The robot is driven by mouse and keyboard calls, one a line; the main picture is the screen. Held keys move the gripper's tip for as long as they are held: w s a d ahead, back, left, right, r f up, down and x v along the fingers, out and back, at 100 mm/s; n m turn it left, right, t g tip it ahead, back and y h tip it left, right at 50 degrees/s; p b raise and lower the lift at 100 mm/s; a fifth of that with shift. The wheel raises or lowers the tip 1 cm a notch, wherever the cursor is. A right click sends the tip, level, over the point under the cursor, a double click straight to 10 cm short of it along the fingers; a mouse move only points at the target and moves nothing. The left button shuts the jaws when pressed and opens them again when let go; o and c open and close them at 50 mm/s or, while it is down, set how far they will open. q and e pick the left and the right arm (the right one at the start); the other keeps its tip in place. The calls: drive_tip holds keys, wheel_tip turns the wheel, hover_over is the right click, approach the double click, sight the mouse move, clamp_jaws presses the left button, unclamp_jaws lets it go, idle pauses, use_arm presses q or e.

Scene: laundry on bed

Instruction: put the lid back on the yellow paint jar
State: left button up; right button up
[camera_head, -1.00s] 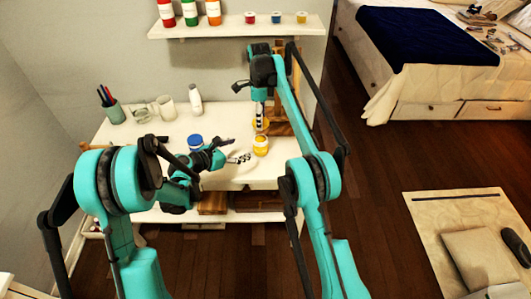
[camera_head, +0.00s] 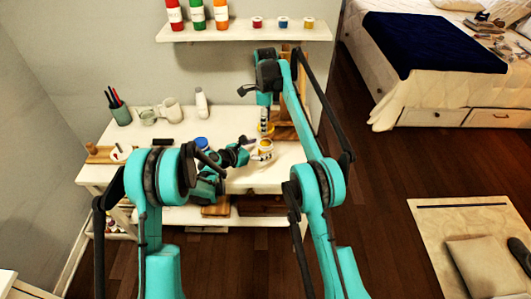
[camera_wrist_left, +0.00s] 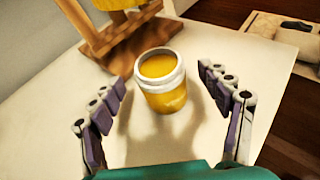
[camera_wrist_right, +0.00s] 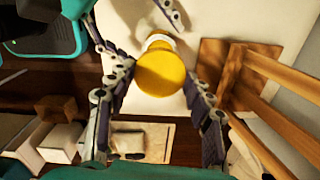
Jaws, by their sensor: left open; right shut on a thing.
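The open yellow paint jar (camera_head: 265,149) stands upright on the white table, with yellow paint inside its pale rim. In the left wrist view the jar (camera_wrist_left: 163,80) sits between and slightly beyond the spread fingers of my left gripper (camera_wrist_left: 170,100). My left gripper (camera_head: 254,152) is open, low beside the jar. My right gripper (camera_wrist_right: 160,95) is shut on the round yellow lid (camera_wrist_right: 160,74). It holds the lid above the table, just behind and above the jar in the head view. The lid hides most of the jar in the right wrist view.
A wooden easel (camera_head: 287,131) stands close behind my right gripper. A blue-topped jar (camera_head: 202,143) is left of my left gripper. A pen cup (camera_head: 121,115), mugs and a white bottle (camera_head: 201,103) are at the back left. A shelf (camera_head: 245,30) with paints hangs above.

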use_arm(q)
drive_tip(key=shift+x, duration=1.45)
clamp_jaws()
use_arm(e)
hover_over(266, 144)
drive_tip(key=shift+f, duration=2.45)
drive_tip(key=shift+f, duration=0.9)
use_arm(q)
drive_tip(key=shift+r, duration=0.1)
use_arm(e)
drive_tip(key=shift+o, duration=0.2)
drive_tip(key=shift+f, duration=0.5)
drive_tip(key=shift+f, duration=0.1)
drive_tip(key=shift+c, duration=0.2)
drive_tip(key=shift+f, duration=0.25)
drive_tip(key=shift+c, duration=0.5)
